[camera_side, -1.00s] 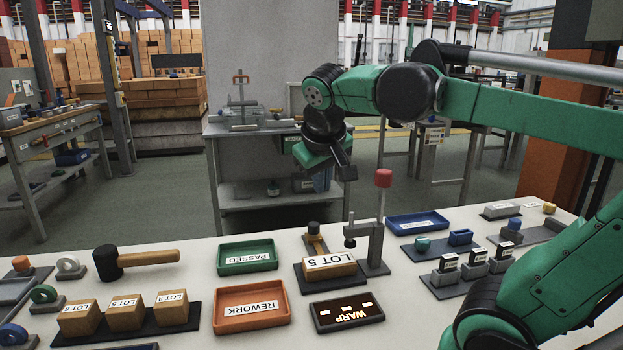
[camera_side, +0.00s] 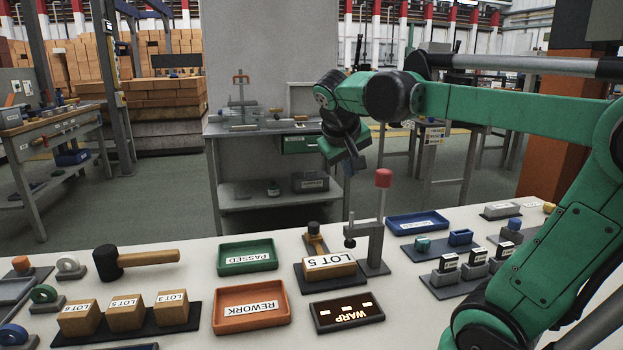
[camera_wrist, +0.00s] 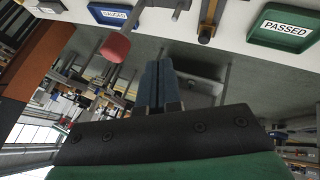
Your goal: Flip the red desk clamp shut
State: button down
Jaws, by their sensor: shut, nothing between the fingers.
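The desk clamp (camera_side: 376,240) is a grey metal toggle clamp with a red-tipped handle (camera_side: 383,178). Its handle stands upright. Its arm reaches left over a tan block marked LOT 5 (camera_side: 330,265) on a dark base. My gripper (camera_side: 355,168) is shut and empty, up behind and left of the red tip, apart from it as far as I can tell. In the wrist view, the shut blue-grey fingers (camera_wrist: 157,85) are beside the red tip (camera_wrist: 116,48). The lower clamp is cut off at the top there.
A black mallet (camera_side: 135,260) lies left. Air above the table is open.

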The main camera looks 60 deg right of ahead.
aim_at(382, 197)
jog(key=s+d+f, duration=0.1)
jog(key=d+f, duration=0.2)
jog(key=d, duration=0.3)
jog(key=shift+s+f, duration=0.15)
jog(key=shift+s, duration=0.15)
jog(key=shift+s, duration=0.1)
